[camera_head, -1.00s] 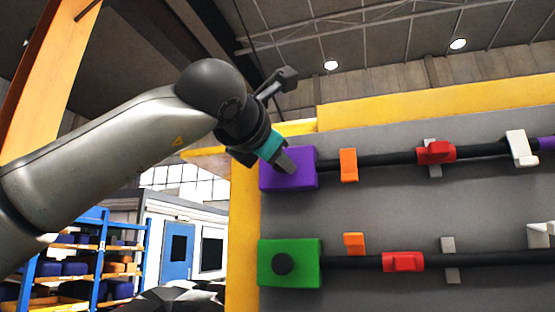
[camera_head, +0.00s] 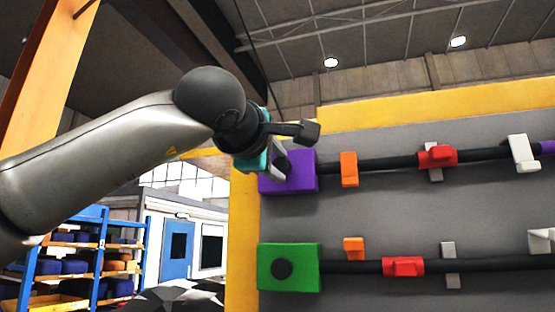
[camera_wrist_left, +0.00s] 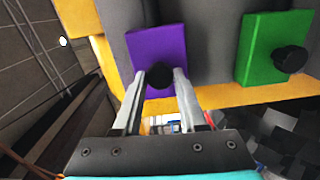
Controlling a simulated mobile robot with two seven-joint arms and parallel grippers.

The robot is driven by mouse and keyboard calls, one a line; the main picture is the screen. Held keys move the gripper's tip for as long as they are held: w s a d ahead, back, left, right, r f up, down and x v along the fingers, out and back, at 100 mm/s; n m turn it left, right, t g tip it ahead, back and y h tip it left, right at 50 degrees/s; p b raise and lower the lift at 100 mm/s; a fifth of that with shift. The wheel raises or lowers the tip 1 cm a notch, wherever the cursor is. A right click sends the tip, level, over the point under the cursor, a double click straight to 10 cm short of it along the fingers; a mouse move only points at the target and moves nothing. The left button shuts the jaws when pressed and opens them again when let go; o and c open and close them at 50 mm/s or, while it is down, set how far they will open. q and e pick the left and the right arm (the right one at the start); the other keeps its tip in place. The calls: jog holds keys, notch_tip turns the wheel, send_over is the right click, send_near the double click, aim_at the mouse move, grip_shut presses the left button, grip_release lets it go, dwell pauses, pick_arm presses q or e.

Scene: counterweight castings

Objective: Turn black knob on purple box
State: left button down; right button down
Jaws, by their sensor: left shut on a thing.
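The purple box (camera_head: 302,171) is fixed at the upper left of the grey panel, and it also shows in the left wrist view (camera_wrist_left: 150,45). Its round black knob (camera_wrist_left: 159,75) sits on the face of the box. My left gripper (camera_wrist_left: 160,78) has a finger on either side of the knob and is shut on it. In the head view the left gripper (camera_head: 281,165) covers the left part of the purple box, and the knob is largely hidden there. My right gripper is in neither view.
Below is a green box (camera_head: 305,267) with its own black knob (camera_head: 281,268). Black bars run right from both boxes, with orange clips (camera_head: 349,169) and red pieces (camera_head: 437,156) along them. A yellow frame (camera_head: 420,99) edges the panel. A blue rack (camera_head: 93,250) stands lower left.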

pick_arm(q)
jog(key=m+p, duration=0.1)
jog(key=m, duration=0.3)
jog(key=shift+m, duration=0.4)
jog(key=shift+f+m+p, duration=0.1)
jog(key=shift+m+p, duration=0.5)
jog(key=shift+m, duration=1.9)
jog(key=shift+c, duration=2.2)
grip_release()
jog(key=shift+s+a+b, duration=0.15)
jog(key=shift+s+b, duration=0.15)
jog(key=shift+s, duration=0.2)
jog(key=b+v, duration=0.5)
jog(key=v, duration=0.9)
jog(key=shift+s, duration=0.1)
